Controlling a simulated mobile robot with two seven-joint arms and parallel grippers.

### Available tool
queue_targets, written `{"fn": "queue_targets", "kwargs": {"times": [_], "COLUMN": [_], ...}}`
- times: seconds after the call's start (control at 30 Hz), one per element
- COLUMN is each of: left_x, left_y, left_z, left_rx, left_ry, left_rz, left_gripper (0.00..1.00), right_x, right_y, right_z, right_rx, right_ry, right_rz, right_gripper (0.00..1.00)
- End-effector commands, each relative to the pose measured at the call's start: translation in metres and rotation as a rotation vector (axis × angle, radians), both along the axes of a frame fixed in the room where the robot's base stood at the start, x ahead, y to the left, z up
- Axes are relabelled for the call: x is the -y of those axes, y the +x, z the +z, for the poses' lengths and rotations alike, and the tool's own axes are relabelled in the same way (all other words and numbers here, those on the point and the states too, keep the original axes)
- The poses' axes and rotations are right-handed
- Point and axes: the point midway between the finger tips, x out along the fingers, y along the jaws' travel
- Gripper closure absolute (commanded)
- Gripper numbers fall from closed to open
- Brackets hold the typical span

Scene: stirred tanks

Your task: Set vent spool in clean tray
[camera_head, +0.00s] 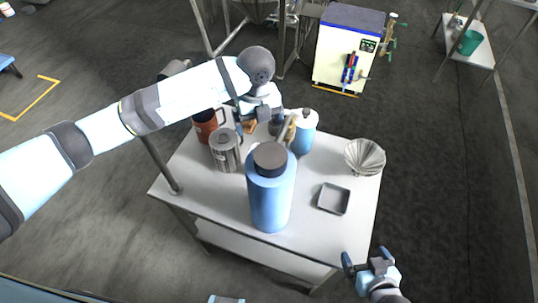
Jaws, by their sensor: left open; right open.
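The small square grey tray (345,204), which looks empty, lies on the right part of the white table. I cannot pick out the vent spool for sure. A small orange-brown piece (250,127) and a dark grey piece (275,127) show just below my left gripper, partly hidden. My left gripper (258,119) is open over the back of the table, close above these pieces. Whether it touches them I cannot tell. My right gripper (366,261) is open and empty, off the table's front right corner, apart from the tray.
On the table (213,203) stand a tall blue bottle (270,200), a grey metal canister (225,152), a red-brown container (205,125), a blue jug (304,138) and a ribbed funnel-like piece (365,157). Free surface surrounds the tray. A white cabinet (340,60) stands behind.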

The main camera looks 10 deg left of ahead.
Motion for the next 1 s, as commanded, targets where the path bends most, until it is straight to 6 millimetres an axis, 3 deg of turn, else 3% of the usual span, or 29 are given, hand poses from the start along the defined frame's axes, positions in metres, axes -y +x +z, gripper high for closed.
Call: {"fn": "queue_targets", "kwargs": {"times": [0.13, 0.4, 0.73, 1.0], "left_x": [0.000, 0.000, 0.000, 0.000], "left_y": [0.000, 0.000, 0.000, 0.000], "left_z": [-0.015, -0.067, -0.095, -0.133], "left_rx": [-0.003, -0.003, -0.003, -0.003], "left_ry": [0.002, 0.001, 0.001, 0.001], "left_rz": [0.002, 0.002, 0.001, 0.001], "left_gripper": [0.06, 0.06, 0.06, 0.06], "right_x": [-0.004, -0.005, 0.000, 0.002], "right_y": [-0.005, -0.007, -0.005, -0.004], "right_z": [0.001, 0.006, 0.014, 0.027], "right_rx": [-0.010, -0.014, -0.012, -0.005], "right_ry": [0.006, 0.007, 0.001, -0.002], "right_rz": [0.000, -0.001, -0.007, -0.010], "right_gripper": [0.06, 0.06, 0.06, 0.06]}}
